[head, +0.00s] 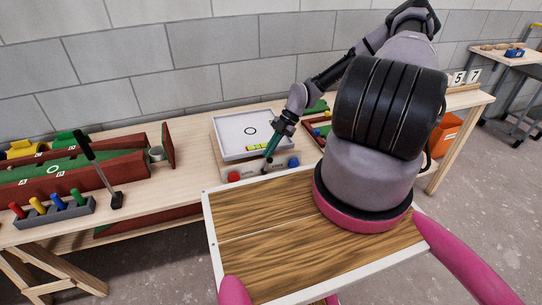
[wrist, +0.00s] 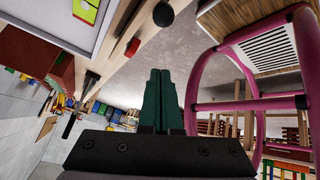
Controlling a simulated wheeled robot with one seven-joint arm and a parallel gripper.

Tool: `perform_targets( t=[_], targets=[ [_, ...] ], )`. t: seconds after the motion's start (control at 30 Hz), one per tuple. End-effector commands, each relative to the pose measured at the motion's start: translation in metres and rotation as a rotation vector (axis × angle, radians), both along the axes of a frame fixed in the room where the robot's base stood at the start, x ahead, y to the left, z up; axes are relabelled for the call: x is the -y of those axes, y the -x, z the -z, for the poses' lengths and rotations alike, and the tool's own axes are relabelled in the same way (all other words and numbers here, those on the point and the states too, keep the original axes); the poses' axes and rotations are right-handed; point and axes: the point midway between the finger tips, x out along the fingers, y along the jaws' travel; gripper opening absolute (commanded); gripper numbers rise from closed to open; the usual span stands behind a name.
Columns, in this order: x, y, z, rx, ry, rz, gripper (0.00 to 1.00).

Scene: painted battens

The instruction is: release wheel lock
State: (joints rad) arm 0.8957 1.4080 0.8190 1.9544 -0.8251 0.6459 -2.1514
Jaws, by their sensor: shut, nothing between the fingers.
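I cannot make out a wheel lock in either view. Whether the fingers touch the knobs' panel is unclear.
A white tray (head: 228,127) with a black ring lies behind the knobs on the wooden bench (head: 195,165). At left are a green board (head: 90,166), a rack of coloured pegs (head: 55,209) and a black lever (head: 98,175). An orange bin (head: 445,133) stands at right. Grey floor is open at right.

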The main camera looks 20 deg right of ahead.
Motion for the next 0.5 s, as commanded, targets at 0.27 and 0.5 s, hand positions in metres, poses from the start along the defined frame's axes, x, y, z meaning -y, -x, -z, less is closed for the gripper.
perform_targets(
  t=[0.27,0.5],
  targets=[
    [0.037,-0.009,-0.028,0.002,0.001,0.002,0.00],
    [0.061,-0.014,-0.046,0.001,0.000,-0.001,0.00]
  ],
)
